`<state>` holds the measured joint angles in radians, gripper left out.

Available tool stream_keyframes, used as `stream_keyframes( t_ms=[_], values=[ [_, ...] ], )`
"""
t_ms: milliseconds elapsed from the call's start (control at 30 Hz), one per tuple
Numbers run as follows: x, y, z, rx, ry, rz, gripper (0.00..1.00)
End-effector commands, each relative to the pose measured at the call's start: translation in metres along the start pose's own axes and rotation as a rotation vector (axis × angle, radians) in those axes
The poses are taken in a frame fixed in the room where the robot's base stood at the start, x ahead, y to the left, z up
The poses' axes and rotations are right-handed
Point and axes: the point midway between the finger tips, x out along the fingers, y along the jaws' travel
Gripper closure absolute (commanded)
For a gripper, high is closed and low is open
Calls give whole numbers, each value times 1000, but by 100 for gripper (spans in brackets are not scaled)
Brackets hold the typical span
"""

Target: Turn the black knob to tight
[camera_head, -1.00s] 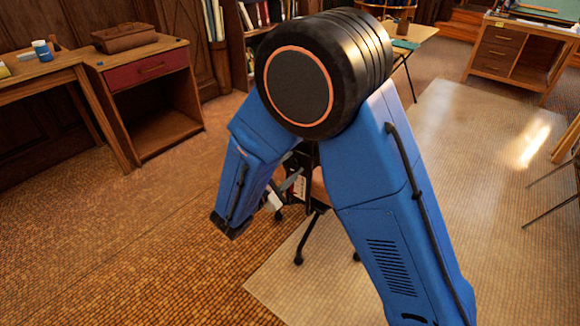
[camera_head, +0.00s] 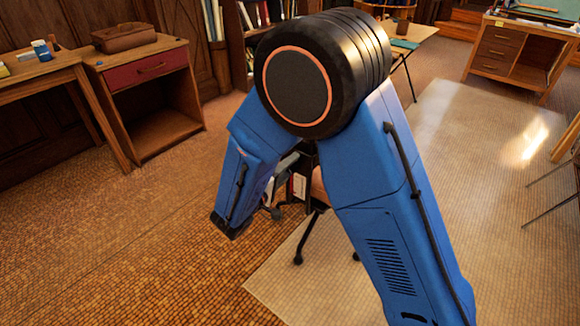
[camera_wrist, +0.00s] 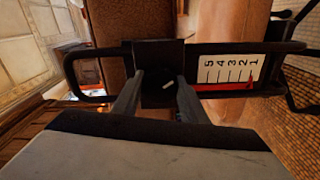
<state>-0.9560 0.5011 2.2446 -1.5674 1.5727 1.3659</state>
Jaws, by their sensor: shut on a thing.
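The black knob (camera_wrist: 157,92) shows in the wrist view, with a short slanted white mark on its face. It sits on a black bracket (camera_wrist: 90,72). My gripper (camera_wrist: 157,80) has one finger on each side of the knob and is shut on it. A white scale (camera_wrist: 228,68) with the numbers 1 to 5 and a red band lies on the bracket to the right of the knob. In the head view my arm hides the knob and most of my gripper.
A chair with dark legs (camera_head: 300,245) stands behind my arm. Brown upholstery (camera_wrist: 228,30) shows behind the bracket. An open-fronted cabinet (camera_head: 150,95) with a brown bag (camera_head: 125,38) stands at the left. The tiled floor at the left front is clear.

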Motion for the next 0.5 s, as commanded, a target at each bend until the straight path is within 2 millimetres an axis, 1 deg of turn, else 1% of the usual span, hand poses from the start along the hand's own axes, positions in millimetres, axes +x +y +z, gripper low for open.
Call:
stream_keyframes(
  t_ms=[300, 500],
  values=[
    [-1, -2, 0, 286, 0, -2, 83],
    [-1, -2, 0, 433, 0, -2, 83]
  ],
)
